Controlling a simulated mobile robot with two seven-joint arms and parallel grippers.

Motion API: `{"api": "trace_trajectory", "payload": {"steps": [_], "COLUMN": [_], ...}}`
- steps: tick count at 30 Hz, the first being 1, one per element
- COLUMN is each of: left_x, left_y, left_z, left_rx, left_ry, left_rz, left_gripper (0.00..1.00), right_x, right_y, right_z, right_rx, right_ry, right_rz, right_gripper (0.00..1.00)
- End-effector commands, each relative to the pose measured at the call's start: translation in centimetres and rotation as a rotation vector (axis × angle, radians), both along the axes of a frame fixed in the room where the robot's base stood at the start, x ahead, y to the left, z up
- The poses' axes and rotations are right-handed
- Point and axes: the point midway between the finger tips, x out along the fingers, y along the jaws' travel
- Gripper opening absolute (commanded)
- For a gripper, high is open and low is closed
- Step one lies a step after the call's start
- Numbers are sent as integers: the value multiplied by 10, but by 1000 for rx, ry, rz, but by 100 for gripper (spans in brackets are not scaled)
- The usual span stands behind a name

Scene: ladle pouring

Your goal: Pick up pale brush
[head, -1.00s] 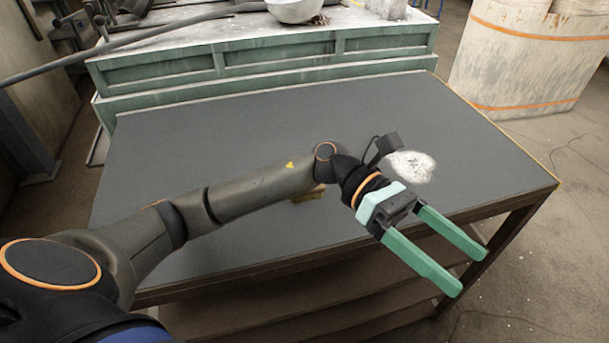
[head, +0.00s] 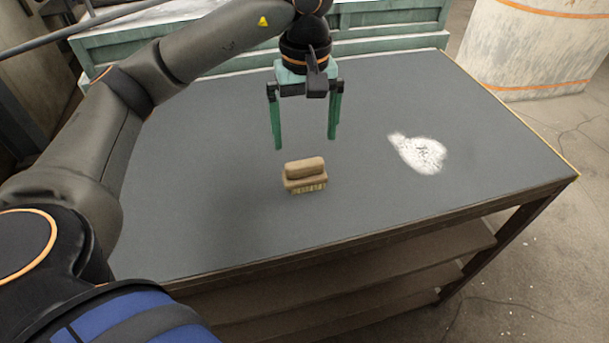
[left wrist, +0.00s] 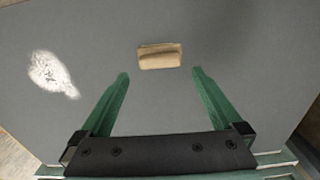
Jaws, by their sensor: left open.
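The pale brush (head: 305,175) lies on the dark grey table top, a tan block with a raised handle on top and short pale bristles below. In the left wrist view the brush (left wrist: 160,57) shows from above, just beyond and between the fingertips. My left gripper (head: 305,143) is open and empty, pointing down above the table with its green fingers spread. In the left wrist view its fingertips (left wrist: 159,72) lie on either side of the brush's line, apart from it. My right gripper is in neither view.
The table (head: 220,220) is otherwise clear except for a white powdery patch (head: 422,154) to the right of the brush; the patch also shows in the left wrist view (left wrist: 52,74). A green bench (head: 390,22) stands behind the table. A large pale wrapped bundle (head: 540,45) stands at the back right.

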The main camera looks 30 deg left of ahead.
Motion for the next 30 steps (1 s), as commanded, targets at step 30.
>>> {"api": "trace_trajectory", "payload": {"steps": [30], "left_x": [6], "left_y": [6], "left_z": [-87], "left_rx": [-3], "left_ry": [-2], "left_rz": [0], "left_gripper": [100], "right_x": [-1], "right_y": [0], "right_z": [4], "right_rx": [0], "right_ry": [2], "right_rz": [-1], "right_gripper": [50]}}
